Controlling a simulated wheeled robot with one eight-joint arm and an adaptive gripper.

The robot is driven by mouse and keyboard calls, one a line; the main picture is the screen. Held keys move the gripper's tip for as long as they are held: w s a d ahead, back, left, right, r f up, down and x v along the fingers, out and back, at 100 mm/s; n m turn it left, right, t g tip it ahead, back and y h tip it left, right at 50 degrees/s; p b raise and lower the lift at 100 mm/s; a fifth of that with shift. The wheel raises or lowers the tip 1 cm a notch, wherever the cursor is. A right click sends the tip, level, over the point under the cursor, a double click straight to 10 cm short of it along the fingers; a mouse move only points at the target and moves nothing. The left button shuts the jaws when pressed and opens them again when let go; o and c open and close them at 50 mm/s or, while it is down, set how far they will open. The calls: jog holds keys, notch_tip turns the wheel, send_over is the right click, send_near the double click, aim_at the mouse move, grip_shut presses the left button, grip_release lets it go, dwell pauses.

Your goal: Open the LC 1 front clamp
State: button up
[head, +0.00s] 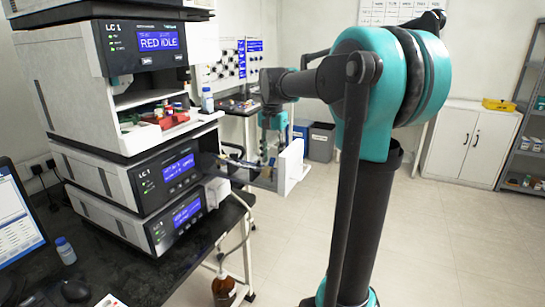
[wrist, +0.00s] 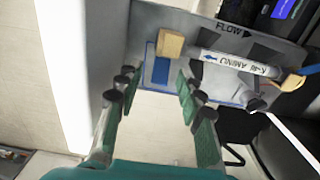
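The LC 1 stack (head: 120,190) stands at the left in the head view, with a pale upright panel (head: 290,166) out at its right side. In the wrist view a grey panel (wrist: 222,40) marked FLOW carries a white labelled column (wrist: 238,65). A tan block (wrist: 171,43) sits near the column's left end, beside a blue patch (wrist: 161,71). Another tan block (wrist: 286,84) is at the right end. Which block is the front clamp, and whether it is closed, I cannot tell. My gripper (wrist: 156,80) is open and empty, its fingers below the left block, apparently apart from it.
A dark bench (head: 105,265) holds a monitor (head: 18,215) and a small bottle (head: 65,251). A brown bottle (head: 224,289) stands below the bench edge. Open floor (head: 430,240) lies to the right, with a white cabinet (head: 470,145) behind.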

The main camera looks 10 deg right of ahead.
aim_at(270, 164)
grip_shut()
dwell(0.3)
jog(key=t+h, duration=0.1)
jog(key=s+a+t+h, duration=0.1)
jog(key=t, duration=0.1)
jog(key=shift+s+a+r, duration=0.1)
jog(key=shift+s+r, duration=0.2)
jog(key=t+h, duration=0.1)
jog(key=s+a+t+h, duration=0.1)
jog(key=t, duration=0.1)
jog(key=shift+s+a, duration=0.1)
jog(key=shift+s, duration=0.1)
jog(key=t+h, duration=0.1)
jog(key=s+a+t+h, duration=0.1)
jog(key=t, duration=0.1)
jog(key=s+f+t+h, duration=0.1)
jog(key=shift+a+t+h, duration=0.2)
jog(key=shift+t+h, duration=0.1)
jog(key=shift+s+a+f+t+h, duration=0.2)
jog(key=shift+s+f+t+h, duration=0.15)
jog(key=shift+t+h, duration=0.5)
jog(key=shift+s+a+f+t+h, duration=0.15)
jog(key=shift+s+f+t+h, duration=0.3)
jog(key=shift+t, duration=0.6)
jog(key=shift+w, duration=0.15)
